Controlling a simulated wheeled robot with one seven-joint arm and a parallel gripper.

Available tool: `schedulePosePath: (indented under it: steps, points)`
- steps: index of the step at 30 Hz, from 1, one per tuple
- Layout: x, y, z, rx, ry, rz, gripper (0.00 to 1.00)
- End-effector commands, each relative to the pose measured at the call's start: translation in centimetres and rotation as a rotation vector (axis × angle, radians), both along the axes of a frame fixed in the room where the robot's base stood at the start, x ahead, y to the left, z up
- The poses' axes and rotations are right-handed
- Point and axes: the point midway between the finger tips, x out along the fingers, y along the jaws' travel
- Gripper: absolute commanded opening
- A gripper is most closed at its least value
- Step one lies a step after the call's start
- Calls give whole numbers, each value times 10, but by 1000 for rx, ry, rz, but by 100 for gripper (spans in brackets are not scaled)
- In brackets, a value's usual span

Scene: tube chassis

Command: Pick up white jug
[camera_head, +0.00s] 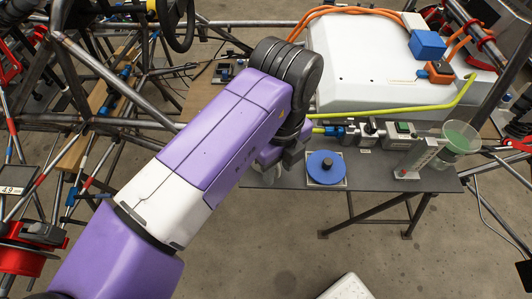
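My purple and white arm reaches from the lower left to the grey table (375,180). My gripper (285,158) is at its end, over the table's left part, pointing down. Its fingers are mostly hidden by the arm, so I cannot tell whether it is open or shut. A small pale shape (268,174) shows just below the gripper at the table's left edge. It may be part of the white jug, but most of it is hidden. I cannot tell whether the gripper touches it.
A blue disc (326,167) on a pale square plate lies right of the gripper. Small switch boxes (370,133), a white upright piece (414,160) and a clear bowl with green content (460,138) stand farther right. A large white casing (360,60) stands behind. Tube frames flank the table.

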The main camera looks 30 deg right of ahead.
Motion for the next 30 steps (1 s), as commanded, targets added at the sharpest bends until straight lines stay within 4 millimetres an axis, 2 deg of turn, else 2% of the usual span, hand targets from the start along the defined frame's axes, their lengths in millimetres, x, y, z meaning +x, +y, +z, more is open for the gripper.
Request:
schedulePosePath:
  steps: [2,6,8,30]
  points:
    - [0,0,0,0,0,0,37]
    - [0,0,0,0,0,0,10]
    - [0,0,0,0,0,0,0]
    - [0,0,1,0,-1,0,0]
